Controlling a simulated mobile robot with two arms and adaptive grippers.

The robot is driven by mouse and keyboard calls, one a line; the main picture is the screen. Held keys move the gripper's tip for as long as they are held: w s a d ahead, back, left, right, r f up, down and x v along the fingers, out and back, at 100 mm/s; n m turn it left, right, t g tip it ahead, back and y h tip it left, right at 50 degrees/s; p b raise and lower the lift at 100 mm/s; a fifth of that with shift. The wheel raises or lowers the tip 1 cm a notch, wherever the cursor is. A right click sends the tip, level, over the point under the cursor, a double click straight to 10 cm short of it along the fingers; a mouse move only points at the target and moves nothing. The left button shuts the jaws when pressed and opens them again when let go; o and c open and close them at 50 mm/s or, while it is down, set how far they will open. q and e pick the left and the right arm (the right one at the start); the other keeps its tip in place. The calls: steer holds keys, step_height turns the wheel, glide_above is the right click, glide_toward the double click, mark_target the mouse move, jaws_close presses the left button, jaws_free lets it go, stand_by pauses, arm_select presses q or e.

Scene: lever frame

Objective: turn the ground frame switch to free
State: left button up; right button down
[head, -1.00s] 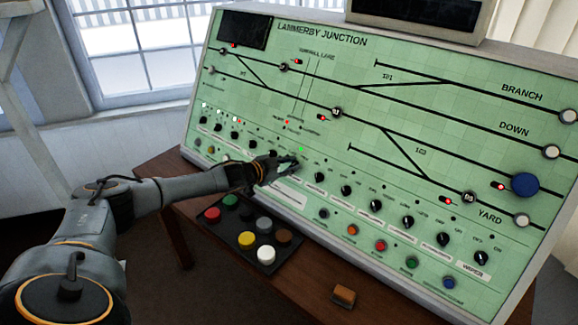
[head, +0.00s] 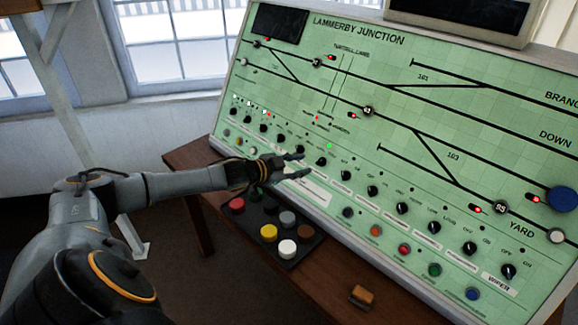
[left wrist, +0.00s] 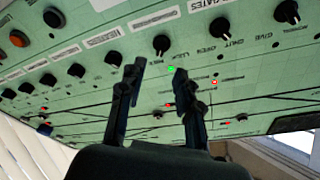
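A black rotary knob (head: 321,161) on the sloping green panel sits just right of my left gripper (head: 305,164). A lit green lamp (head: 329,145) is just above it. The knob's name plate is not legible, so I cannot confirm it as the ground frame switch, and its pointer direction is unclear. In the left wrist view the panel appears upside down. The same knob (left wrist: 161,43) shows beyond the gap between the fingertips (left wrist: 155,72), near the green lamp. The left gripper is open and empty, apart from the knob. The right gripper is out of view.
More black knobs (head: 372,190) run along the same row on both sides, close together. Coloured push buttons (head: 404,249) line the panel's lower edge. A black button box (head: 268,233) and a small orange-brown block (head: 363,296) are on the wooden desk (head: 325,282).

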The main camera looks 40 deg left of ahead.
arm_select(q)
steer(key=shift+v, duration=2.1)
